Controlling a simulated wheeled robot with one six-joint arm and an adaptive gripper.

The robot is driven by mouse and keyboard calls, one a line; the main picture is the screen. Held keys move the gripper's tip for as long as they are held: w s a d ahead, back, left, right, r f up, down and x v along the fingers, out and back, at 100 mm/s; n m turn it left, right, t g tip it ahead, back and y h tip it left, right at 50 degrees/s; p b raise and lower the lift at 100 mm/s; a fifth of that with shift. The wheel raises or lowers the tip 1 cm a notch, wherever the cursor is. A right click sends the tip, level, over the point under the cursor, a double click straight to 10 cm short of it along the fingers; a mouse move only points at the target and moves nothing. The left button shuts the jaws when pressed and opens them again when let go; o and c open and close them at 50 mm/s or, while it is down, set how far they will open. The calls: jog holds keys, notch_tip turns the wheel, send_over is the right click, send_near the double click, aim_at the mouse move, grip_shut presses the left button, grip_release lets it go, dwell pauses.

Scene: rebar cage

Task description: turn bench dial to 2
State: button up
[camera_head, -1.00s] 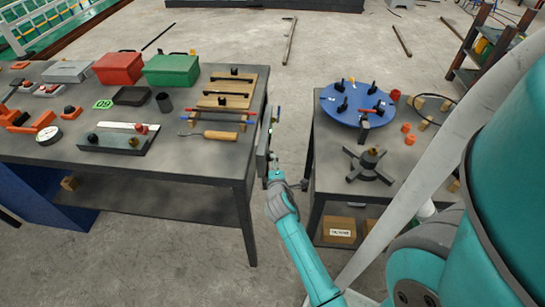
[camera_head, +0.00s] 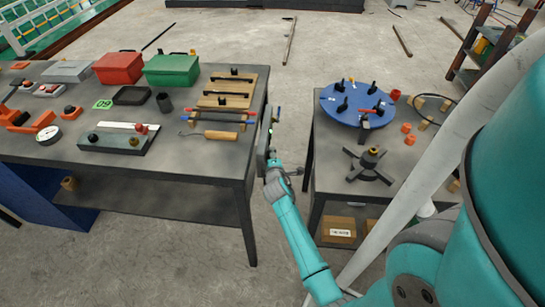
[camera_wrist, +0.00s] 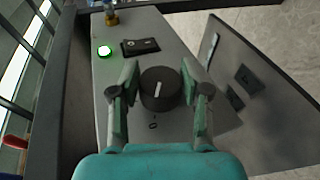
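The dial (camera_wrist: 160,89) is a dark round knob with a short white line, on a grey panel (camera_wrist: 178,48). The line is nearly upright in the wrist view, its top leaning slightly right. A "0" mark (camera_wrist: 153,125) shows just below the knob; no "2" is readable. My gripper (camera_wrist: 160,80) has one finger on each side of the knob, apart and close to its rim. I cannot make out firm contact. In the head view my gripper (camera_head: 271,160) is at the right end of the left bench (camera_head: 200,165), where the dial is hidden.
The panel also carries a lit green lamp (camera_wrist: 104,51) and a dark switch plate (camera_wrist: 141,46). A dark flap (camera_wrist: 262,95) stands open to the right. A second bench (camera_head: 335,165) with a blue disc (camera_head: 357,102) stands right, across a narrow gap.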

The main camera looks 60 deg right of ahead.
jog(key=c, duration=0.5)
jog(key=shift+d+r+y, duration=0.1)
jog(key=shift+y, duration=0.2)
jog(key=shift+g+y, duration=0.7)
jog(key=shift+y, duration=0.4)
jog(key=o, duration=1.2)
jog(key=shift+c, duration=0.2)
jog(key=v, duration=1.2)
